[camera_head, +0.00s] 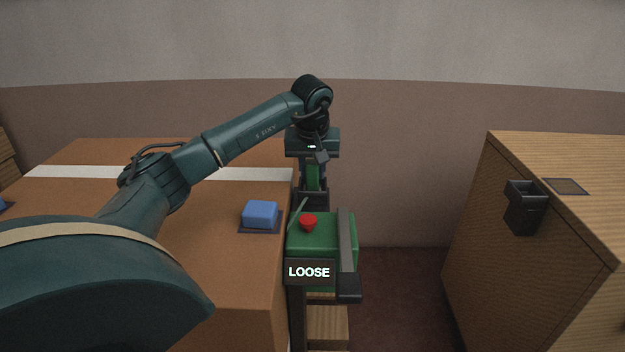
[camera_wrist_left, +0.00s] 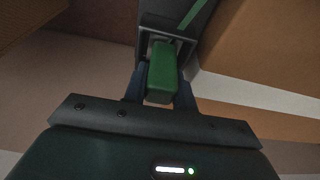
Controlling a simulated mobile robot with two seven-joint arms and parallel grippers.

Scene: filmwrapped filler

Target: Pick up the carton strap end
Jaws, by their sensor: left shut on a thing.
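The carton strap end looks to be the small green block (camera_head: 313,178), which also shows in the left wrist view (camera_wrist_left: 162,72). My left gripper (camera_head: 313,186) reaches down over it from above, and its fingers are shut on the block's two sides. The block's far end is at the mouth of a dark holder (camera_wrist_left: 189,52); I cannot tell whether it is still seated there. A thin green strip (camera_head: 297,213) runs by the green machine (camera_head: 325,229) below. My right gripper is not in view.
The machine has a red knob (camera_head: 308,222) and a sign reading LOOSE (camera_head: 309,272). A large brown carton (camera_head: 150,240) with a white band and a blue block (camera_head: 260,214) stands left. A wooden cabinet (camera_head: 470,230) with a black holder (camera_head: 525,207) stands right, with open floor between.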

